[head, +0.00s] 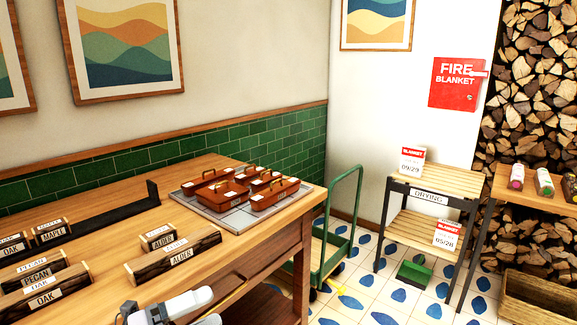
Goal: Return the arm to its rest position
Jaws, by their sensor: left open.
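Most of my left arm is out of the frame. My right gripper is not in view.
Labelled logs (172,257) lie on the table's left part. Several copper pans (272,194) sit on a grey tray (222,220) at its far end. A green cart (352,215) and a drying rack (437,180) stand beyond, on tiled floor.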

